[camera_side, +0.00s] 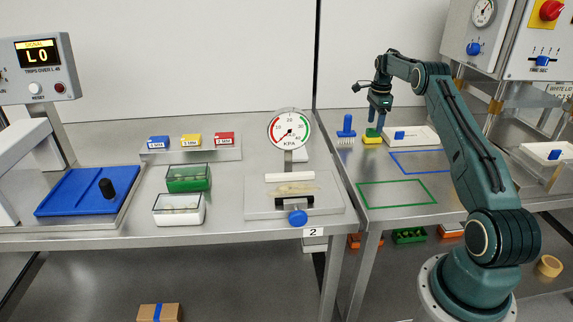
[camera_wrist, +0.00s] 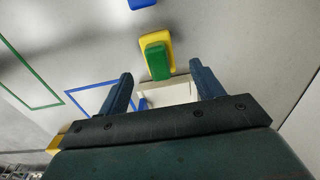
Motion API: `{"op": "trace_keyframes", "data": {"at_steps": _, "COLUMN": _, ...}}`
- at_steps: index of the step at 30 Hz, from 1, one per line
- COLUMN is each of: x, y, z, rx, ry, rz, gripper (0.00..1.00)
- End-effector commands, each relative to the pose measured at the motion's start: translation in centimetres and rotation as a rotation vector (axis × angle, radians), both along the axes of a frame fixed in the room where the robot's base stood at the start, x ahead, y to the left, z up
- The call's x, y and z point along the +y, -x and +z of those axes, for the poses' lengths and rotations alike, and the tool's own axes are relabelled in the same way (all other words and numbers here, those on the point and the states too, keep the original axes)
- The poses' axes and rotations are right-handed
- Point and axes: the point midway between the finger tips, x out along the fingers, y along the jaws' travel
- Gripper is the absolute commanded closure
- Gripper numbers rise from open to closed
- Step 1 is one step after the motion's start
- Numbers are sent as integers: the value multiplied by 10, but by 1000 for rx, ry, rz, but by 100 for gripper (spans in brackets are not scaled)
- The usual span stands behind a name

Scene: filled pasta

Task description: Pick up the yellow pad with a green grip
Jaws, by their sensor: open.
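The yellow pad (camera_side: 372,140) lies on the steel table at the right of the side view, its green grip (camera_side: 372,132) on top. In the wrist view the yellow pad (camera_wrist: 149,39) and its green grip (camera_wrist: 158,62) lie just beyond my fingertips, roughly centred between them. My gripper (camera_side: 378,112) points down above the pad and is open and empty. In the wrist view my gripper (camera_wrist: 160,77) shows its two dark blue fingers spread apart. No contact with the pad is visible.
A blue brush (camera_side: 346,130) stands just left of the pad. A white box with a blue handle (camera_side: 418,136) is close on the right. Blue (camera_side: 420,172) and green (camera_side: 397,208) outlines mark clear table in front. A pressure gauge (camera_side: 289,130) stands further left.

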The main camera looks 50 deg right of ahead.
Motion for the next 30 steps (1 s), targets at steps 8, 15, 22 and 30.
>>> {"op": "trace_keyframes", "data": {"at_steps": 8, "x": 1, "y": 2, "z": -23, "rx": 3, "ry": -3, "rz": 0, "gripper": 34}}
{"op": "trace_keyframes", "data": {"at_steps": 15, "x": 1, "y": 2, "z": -48, "rx": 1, "ry": -1, "rz": 0, "gripper": 34}}
{"op": "trace_keyframes", "data": {"at_steps": 22, "x": 1, "y": 2, "z": -52, "rx": 1, "ry": -1, "rz": 0, "gripper": 34}}
{"op": "trace_keyframes", "data": {"at_steps": 30, "x": 1, "y": 2, "z": -51, "rx": 1, "ry": -1, "rz": 0, "gripper": 34}}
